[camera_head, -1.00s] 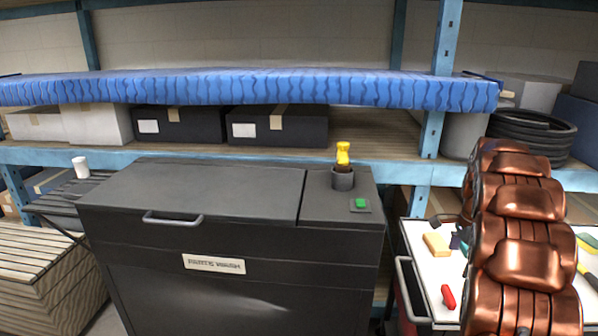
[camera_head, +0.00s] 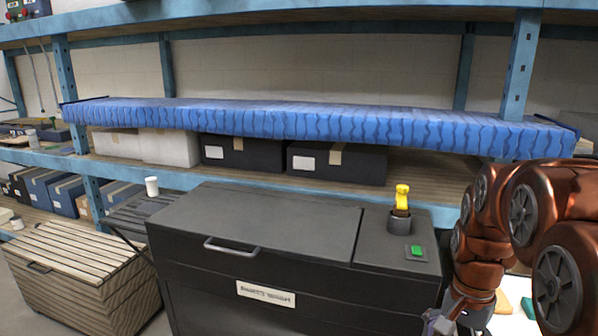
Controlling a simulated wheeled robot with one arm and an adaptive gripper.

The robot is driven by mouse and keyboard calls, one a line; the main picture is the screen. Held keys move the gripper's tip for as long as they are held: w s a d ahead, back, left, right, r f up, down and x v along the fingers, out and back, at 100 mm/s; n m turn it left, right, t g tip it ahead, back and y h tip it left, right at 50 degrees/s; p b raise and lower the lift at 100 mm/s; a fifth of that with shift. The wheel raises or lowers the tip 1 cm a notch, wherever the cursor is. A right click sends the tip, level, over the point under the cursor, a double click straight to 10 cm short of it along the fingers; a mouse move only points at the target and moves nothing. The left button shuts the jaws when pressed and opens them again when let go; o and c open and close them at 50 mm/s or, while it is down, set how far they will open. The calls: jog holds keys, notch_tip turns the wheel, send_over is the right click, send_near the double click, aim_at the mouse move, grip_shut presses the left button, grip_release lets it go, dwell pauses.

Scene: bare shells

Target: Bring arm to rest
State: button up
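My copper-coloured arm (camera_head: 487,248) is folded at the right of the head view, in front of the shelving and beside the parts washer. My gripper (camera_head: 440,322) shows only in part at the bottom edge, below the arm's lower link. Its fingers are cut off or too small to make out, so I cannot tell whether it is open or shut or holds anything.
The dark parts washer (camera_head: 262,226) stands close by, left of my arm, with a yellow-handled brush in a cup (camera_head: 401,200) and a green button (camera_head: 416,251) on top. A wooden chest (camera_head: 80,262) stands left. Blue-framed shelving with a blue cover (camera_head: 300,122) runs behind.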

jog(key=s+a+n+p, duration=0.1)
jog(key=s+a+n, duration=0.4)
jog(key=s, duration=0.4)
jog(key=s+a+n+p, duration=0.2)
jog(key=s+a+n, duration=0.3)
jog(key=s, duration=0.4)
jog(key=shift+s+a+r+g, duration=0.2)
jog(key=shift+a+g, duration=0.2)
jog(key=shift+a, duration=0.2)
jog(key=shift+c, duration=0.2)
